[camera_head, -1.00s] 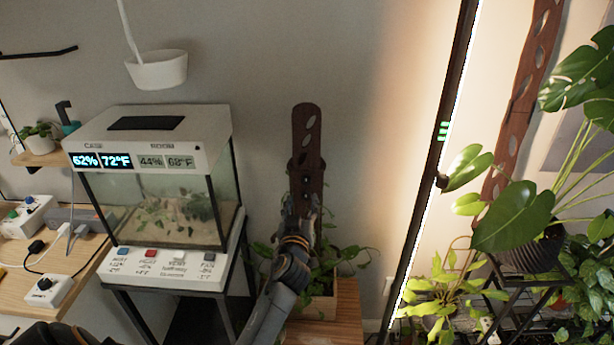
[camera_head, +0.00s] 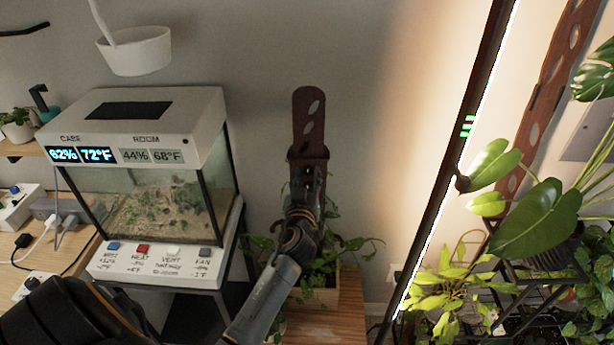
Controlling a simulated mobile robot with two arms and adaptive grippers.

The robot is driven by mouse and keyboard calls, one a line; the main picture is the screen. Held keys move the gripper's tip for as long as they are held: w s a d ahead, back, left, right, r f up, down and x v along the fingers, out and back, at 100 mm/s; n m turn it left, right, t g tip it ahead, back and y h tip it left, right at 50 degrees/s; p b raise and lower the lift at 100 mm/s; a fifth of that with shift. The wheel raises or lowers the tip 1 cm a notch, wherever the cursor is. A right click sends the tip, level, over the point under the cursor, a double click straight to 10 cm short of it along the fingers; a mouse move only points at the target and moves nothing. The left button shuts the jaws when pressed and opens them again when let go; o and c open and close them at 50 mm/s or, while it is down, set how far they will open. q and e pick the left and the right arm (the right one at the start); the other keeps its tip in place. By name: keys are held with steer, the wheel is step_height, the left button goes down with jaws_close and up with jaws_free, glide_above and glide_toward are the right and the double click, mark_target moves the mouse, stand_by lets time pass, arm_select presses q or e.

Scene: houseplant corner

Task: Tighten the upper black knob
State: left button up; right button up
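A small dark knob (camera_head: 463,183) sticks out from the right side of the tall dark light pole (camera_head: 455,150), partly against a leaf. I cannot tell whether it is the upper black knob. An upright brown slotted board (camera_head: 309,105) rises from a wooden planter (camera_head: 318,298), its lower part inside a wider brown piece (camera_head: 294,158). My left gripper (camera_head: 306,180) is in front of this wider piece, fingers up, and hides part of it. Any knob there is hidden. Whether the fingers are open or touch anything is unclear. My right gripper is not in view.
A glass terrarium (camera_head: 222,170) with a white lid and a button panel (camera_head: 160,262) stands left of my arm. A white pot (camera_head: 137,52) hangs above it. Leafy plants (camera_head: 535,220) crowd the right side. Bare wall lies between board and pole.

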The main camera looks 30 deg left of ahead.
arm_select(q)
jaws_close()
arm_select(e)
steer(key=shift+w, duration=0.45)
